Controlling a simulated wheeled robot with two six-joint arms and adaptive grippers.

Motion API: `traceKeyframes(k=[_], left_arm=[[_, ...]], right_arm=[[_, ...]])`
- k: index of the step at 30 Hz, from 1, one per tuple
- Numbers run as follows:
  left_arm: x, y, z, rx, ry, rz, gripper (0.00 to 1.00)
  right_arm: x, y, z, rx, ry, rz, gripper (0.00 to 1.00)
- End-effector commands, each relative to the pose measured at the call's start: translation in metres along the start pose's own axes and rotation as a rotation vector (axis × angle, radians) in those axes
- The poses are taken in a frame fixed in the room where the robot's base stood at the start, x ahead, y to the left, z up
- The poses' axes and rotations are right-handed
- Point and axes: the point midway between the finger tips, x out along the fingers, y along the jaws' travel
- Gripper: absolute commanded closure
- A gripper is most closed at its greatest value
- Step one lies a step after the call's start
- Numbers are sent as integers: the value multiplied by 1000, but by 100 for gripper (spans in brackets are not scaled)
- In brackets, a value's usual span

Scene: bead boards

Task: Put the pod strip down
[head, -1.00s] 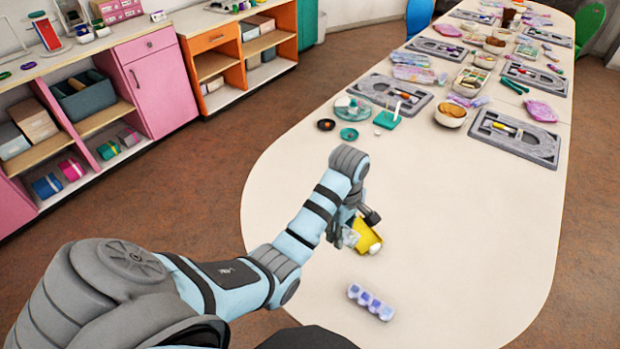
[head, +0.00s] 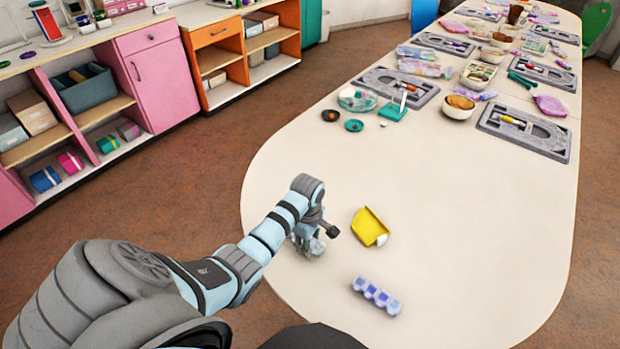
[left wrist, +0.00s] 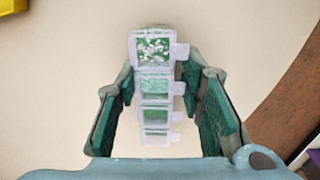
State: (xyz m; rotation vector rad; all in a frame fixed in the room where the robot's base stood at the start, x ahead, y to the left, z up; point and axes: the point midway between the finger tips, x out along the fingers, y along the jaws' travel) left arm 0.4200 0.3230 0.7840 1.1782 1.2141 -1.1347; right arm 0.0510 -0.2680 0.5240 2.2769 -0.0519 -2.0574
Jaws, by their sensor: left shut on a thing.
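My left gripper (head: 308,246) is low over the near left part of the white table. It is shut on a clear pod strip (left wrist: 155,85), which has several lidded compartments with green and white contents. In the left wrist view the strip lies lengthwise between the fingers. In the head view it is mostly hidden by the gripper. I cannot tell whether it touches the table. A second pod strip (head: 376,296), with blue and purple contents, lies on the table to the right. My right gripper is not in view.
A yellow scoop (head: 369,228) lies on the table right of my left gripper. Farther back are a teal lid (head: 354,125), a dark small dish (head: 330,115) and grey bead boards (head: 524,131). The table's middle is clear. Its left edge is close to my gripper.

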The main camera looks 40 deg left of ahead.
Motion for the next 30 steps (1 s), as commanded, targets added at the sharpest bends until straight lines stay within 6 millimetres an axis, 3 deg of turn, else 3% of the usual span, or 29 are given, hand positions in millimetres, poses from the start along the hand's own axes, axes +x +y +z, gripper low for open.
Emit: traceKeyframes(k=[2,11,12,15,25,30], left_arm=[[12,0,0,1,0,0,92],[12,0,0,1,0,1,92],[12,0,0,1,0,1,60],[12,0,0,1,0,1,45],[9,0,0,1,0,1,45],[-24,1,0,1,1,4,45]], right_arm=[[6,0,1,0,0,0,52],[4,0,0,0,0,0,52],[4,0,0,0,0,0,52],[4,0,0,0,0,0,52],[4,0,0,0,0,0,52],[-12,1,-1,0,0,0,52]])
